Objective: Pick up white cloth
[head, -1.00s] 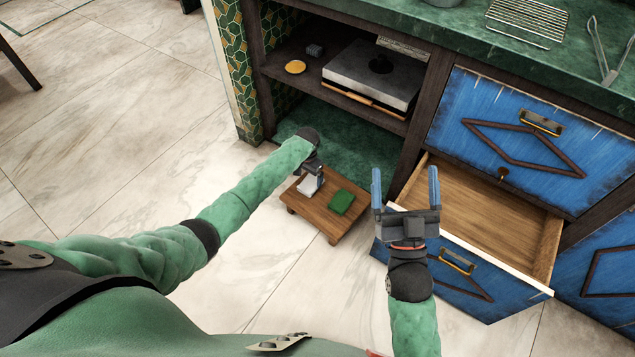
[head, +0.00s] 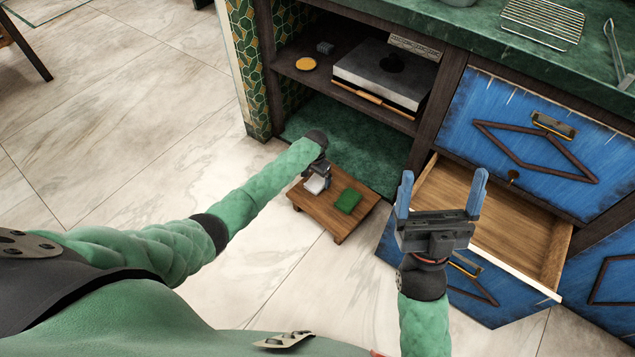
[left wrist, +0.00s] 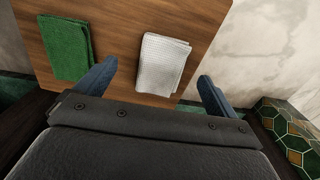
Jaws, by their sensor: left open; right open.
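The white cloth (head: 316,184) lies folded on a small low wooden table (head: 325,213) on the floor. It also shows in the left wrist view (left wrist: 162,64), flat on the wood. My left gripper (head: 318,178) is right at the white cloth in the head view, partly hiding it. In the left wrist view my left gripper (left wrist: 158,85) is open, with one blue finger on each side of the cloth's near end and a gap to each side. My right gripper (head: 438,196) is open and empty, in front of the open drawer.
A folded green cloth (head: 348,200) lies beside the white one on the table; it also shows in the left wrist view (left wrist: 66,46). An open, empty drawer (head: 500,205) juts out at right. A shelf with a hotplate (head: 383,75) stands behind. The floor at left is clear.

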